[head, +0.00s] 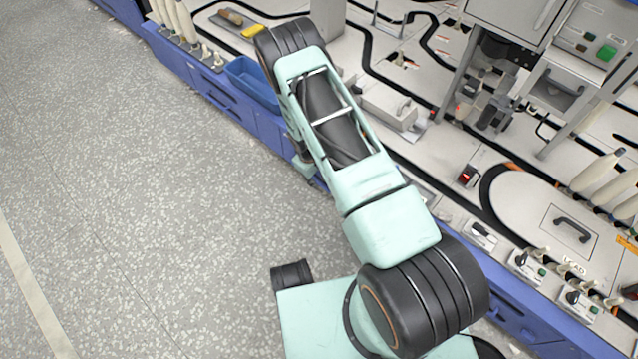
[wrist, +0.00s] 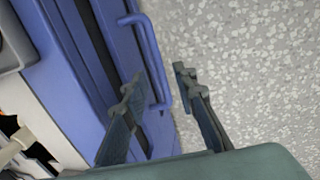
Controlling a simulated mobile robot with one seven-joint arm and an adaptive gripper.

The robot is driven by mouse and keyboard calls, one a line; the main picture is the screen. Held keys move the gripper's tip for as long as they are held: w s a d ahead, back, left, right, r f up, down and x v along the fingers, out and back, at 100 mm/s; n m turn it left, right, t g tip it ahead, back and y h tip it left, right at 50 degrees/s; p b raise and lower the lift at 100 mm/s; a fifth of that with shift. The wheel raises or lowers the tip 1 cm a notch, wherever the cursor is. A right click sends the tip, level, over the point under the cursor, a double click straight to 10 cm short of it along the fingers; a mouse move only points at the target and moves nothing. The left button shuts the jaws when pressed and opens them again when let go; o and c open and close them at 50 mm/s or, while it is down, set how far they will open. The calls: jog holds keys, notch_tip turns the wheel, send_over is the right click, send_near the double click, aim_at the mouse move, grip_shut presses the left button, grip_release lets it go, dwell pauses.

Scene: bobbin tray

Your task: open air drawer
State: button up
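A blue drawer front (wrist: 116,38) with a blue bar handle (wrist: 147,42) shows in the wrist view. My gripper (wrist: 158,78) is open, with one finger on each side of the handle bar as seen in the picture. I see a gap between the fingers and the bar, and cannot tell how deep the bar lies between them. A dark strip runs along the drawer front; I cannot tell whether the drawer is fully shut. No "air" label is readable. In the head view my arm hides the handle and most of my gripper.
The blue bench front (head: 190,75) runs diagonally, with a blue bin (head: 250,84) on its edge. The white bench top (head: 455,150) holds machine parts, bobbins and control boxes. The speckled floor (head: 130,180) left of the bench is clear.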

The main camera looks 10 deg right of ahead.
jog(key=shift+w+d+f+b, duration=0.1)
jog(key=shift+f+b, duration=0.1)
jog(key=shift+f, duration=0.55)
jog(key=shift+w+d+f+b, duration=0.1)
jog(key=shift+f+b, duration=0.05)
jog(key=shift+f, duration=0.55)
jog(key=shift+c, duration=0.3)
grip_shut()
